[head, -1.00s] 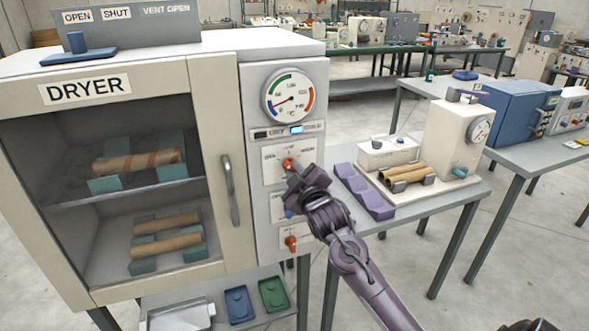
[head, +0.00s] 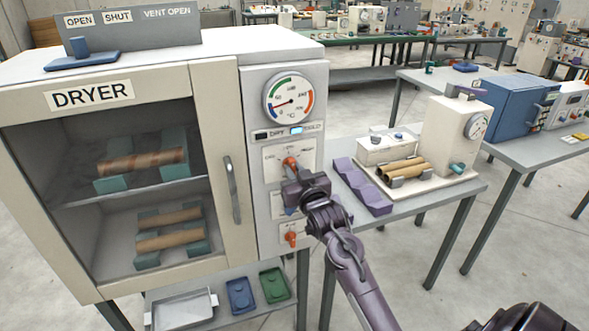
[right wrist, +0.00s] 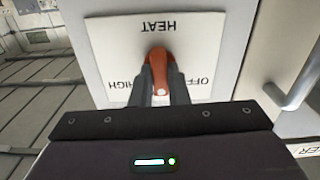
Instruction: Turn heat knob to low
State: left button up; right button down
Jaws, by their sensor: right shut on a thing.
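The orange-red heat knob (head: 290,163) is on the top white plate of the dryer's front panel. In the right wrist view the knob (right wrist: 158,62) stands out from a plate that appears upside down, with HEAT, OFF and HIGH readable; other lettering is hidden. My right gripper (head: 295,176) is at the knob. Its dark fingers (right wrist: 161,88) are shut on the knob, one on each side. A white dot shows on the knob's near end. The knob's exact setting is hard to read. My left gripper is not in view.
Below on the panel are another plate, mostly covered by my gripper, and a red knob (head: 291,238). A dial gauge (head: 288,98) sits above. The dryer door handle (head: 232,190) is left of the panel. A table with a purple tray (head: 362,187) stands to the right.

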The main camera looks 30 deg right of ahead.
jog(key=shift+m, duration=0.3)
jog(key=c, duration=1.4)
grip_release()
jog(key=shift+s+a+f, duration=0.1)
jog(key=shift+s+f, duration=0.05)
jog(key=shift+s, duration=0.1)
jog(key=b+v, duration=0.2)
jog(key=v, duration=0.5)
jog(key=shift+s, duration=0.15)
